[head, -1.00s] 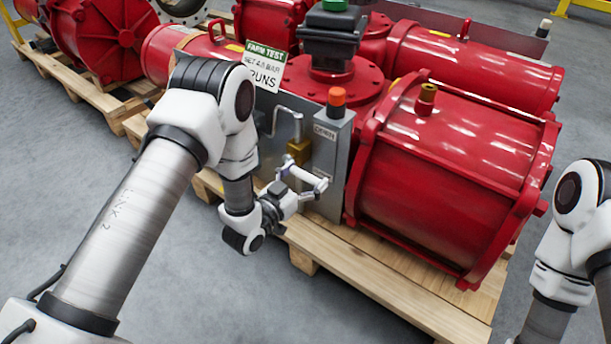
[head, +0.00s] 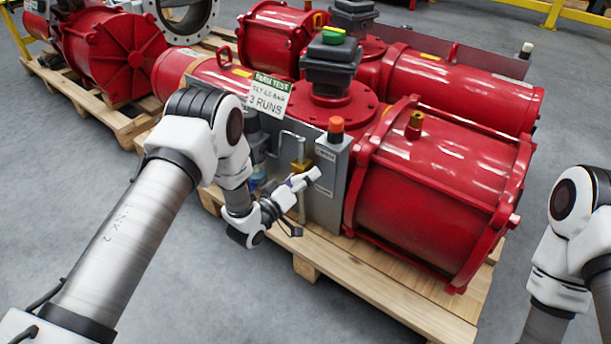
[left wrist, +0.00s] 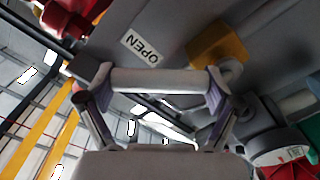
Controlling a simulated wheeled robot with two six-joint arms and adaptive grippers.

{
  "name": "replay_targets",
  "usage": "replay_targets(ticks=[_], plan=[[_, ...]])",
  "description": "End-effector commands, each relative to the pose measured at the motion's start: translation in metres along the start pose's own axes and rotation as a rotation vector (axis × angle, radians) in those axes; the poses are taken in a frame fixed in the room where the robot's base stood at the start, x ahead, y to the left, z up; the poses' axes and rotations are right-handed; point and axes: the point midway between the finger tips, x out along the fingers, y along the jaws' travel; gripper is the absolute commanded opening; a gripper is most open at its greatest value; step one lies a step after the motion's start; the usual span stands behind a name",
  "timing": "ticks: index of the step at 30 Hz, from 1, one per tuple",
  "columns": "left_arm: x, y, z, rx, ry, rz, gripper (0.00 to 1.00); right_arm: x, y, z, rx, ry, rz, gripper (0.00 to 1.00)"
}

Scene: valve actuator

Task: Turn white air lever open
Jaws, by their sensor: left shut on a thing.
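The white air lever (head: 306,179) stands out from the grey panel, beside the brass valve body (head: 301,164). In the head view it slants up to the right, toward the OPEN label (head: 325,154). My left gripper (head: 295,184) is at the lever. In the left wrist view the white lever bar (left wrist: 160,80) lies between the two fingertips of my left gripper (left wrist: 160,92), which touch its ends. The brass valve (left wrist: 216,48) and the OPEN label (left wrist: 142,47) show behind it. My right gripper is out of the picture.
The grey control panel (head: 328,195) carries an orange-red button (head: 336,125). The large red cylinder (head: 440,190) stands close to its right. All rest on a wooden pallet (head: 385,292). A paper sign (head: 268,94) hangs behind. The floor in front is free.

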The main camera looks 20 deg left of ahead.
Motion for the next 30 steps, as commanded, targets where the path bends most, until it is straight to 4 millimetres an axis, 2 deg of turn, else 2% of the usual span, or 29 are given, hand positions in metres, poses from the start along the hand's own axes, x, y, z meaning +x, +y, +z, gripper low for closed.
replay_targets(ticks=[1,3,12,21,30], plan=[[0.000,0.003,-0.007,-0.041,0.000,0.000,0.28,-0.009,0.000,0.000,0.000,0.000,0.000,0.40],[0.000,0.002,-0.011,-0.107,0.001,-0.001,0.28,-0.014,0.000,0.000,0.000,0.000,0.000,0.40],[0.000,-0.005,-0.030,-0.389,0.002,0.000,0.27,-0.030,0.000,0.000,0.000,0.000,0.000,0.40],[0.000,-0.015,-0.042,-0.622,0.001,0.001,0.27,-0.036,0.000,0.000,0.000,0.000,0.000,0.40],[0.000,-0.021,-0.048,-0.744,0.002,0.000,0.27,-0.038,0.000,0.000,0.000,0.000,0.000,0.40]])
